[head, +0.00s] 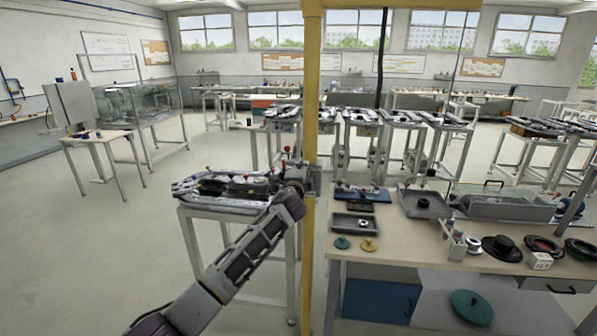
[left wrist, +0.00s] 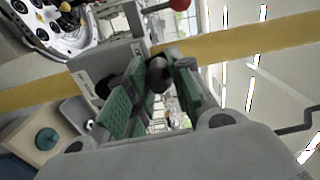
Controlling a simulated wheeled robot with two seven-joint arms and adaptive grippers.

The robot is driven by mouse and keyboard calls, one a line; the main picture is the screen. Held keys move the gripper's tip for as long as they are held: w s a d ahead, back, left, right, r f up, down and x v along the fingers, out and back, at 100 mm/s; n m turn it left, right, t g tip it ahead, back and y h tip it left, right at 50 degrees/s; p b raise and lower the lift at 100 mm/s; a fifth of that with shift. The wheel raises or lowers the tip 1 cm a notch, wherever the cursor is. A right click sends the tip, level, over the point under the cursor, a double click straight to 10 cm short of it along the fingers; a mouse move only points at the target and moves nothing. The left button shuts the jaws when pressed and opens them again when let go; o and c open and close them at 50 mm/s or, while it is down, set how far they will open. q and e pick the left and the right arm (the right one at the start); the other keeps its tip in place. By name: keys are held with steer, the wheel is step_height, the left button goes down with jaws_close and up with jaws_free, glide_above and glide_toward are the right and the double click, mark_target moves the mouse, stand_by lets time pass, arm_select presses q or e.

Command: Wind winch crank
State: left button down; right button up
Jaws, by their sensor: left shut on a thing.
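A yellow post (head: 312,90) stands upright in front of me, with a grey winch housing (head: 317,180) on it at about mid height. My left gripper (head: 299,178) is at the winch, beside the post. In the left wrist view, its green-padded fingers (left wrist: 157,90) are around a dark rounded crank handle (left wrist: 159,73) and are shut on it. The grey winch housing (left wrist: 108,62) also shows there against the yellow post (left wrist: 235,47). A red ball knob (left wrist: 180,4) is at the top edge. The crank arm is mostly hidden by the gripper. My right gripper is out of view.
A workbench (head: 385,262) with trays, spools and discs stands right of the post. A ring track section on a stand (head: 215,205) is left of it, behind my arm. More track tables (head: 440,120) stand farther back. The floor at left is open.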

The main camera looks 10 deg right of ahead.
arm_select(q)
steer(key=c, duration=1.3)
jaws_free()
steer(key=shift+s+d+r, duration=0.2)
steer(key=shift+d, duration=0.35)
steer(key=shift+o, duration=0.2)
steer(key=shift+a+f, duration=0.2)
steer(key=shift+a, duration=0.1)
steer(key=v, duration=1.1)
steer(key=shift+s, duration=0.4)
steer(key=shift+r, duration=0.15)
